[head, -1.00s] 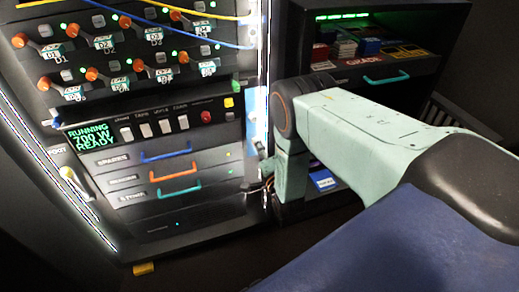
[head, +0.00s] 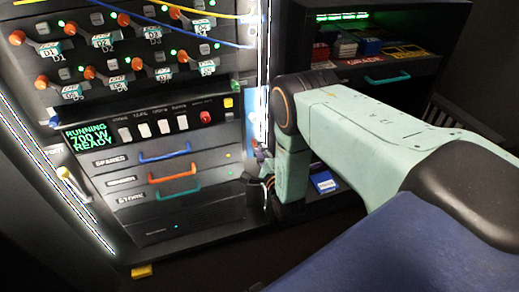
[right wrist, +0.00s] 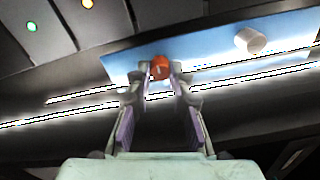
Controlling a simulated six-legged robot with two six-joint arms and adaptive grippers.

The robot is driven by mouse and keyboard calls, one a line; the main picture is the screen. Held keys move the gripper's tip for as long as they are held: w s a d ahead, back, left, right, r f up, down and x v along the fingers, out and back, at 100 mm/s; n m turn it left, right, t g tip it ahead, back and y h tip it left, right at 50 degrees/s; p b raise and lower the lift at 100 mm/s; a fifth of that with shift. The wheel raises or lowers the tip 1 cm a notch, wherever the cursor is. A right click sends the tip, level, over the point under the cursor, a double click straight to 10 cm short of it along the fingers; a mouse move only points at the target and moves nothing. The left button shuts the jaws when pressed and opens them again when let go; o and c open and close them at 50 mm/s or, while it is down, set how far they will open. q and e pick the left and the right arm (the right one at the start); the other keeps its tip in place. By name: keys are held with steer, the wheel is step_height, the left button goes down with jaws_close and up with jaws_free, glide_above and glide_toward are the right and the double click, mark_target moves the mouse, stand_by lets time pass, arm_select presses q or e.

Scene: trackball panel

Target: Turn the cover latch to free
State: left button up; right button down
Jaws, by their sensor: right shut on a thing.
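In the right wrist view, a blue plate (right wrist: 205,52) carries a round orange-red knob (right wrist: 160,67) and a round white knob (right wrist: 250,40) to its right. No readable label shows which is the cover latch. My right gripper (right wrist: 161,72) is shut on the orange-red knob, with a fingertip on each side of it. In the head view, the blue plate (head: 250,112) is a narrow strip at the cabinet's right edge. My right gripper (head: 260,162) is small and partly hidden there beside my arm. My left gripper is not in view.
The panel has several orange knobs (head: 89,72), a green display (head: 85,140), a row of switches and drawers with blue (head: 165,153), orange (head: 172,174) and teal handles. A bright light strip (head: 264,60) runs beside the blue plate. A dark shelf unit (head: 440,65) stands at right.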

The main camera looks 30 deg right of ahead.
steer(key=shift+w+r, duration=0.15)
steer(key=c, duration=1.2)
jaws_free()
steer(key=v, duration=1.2)
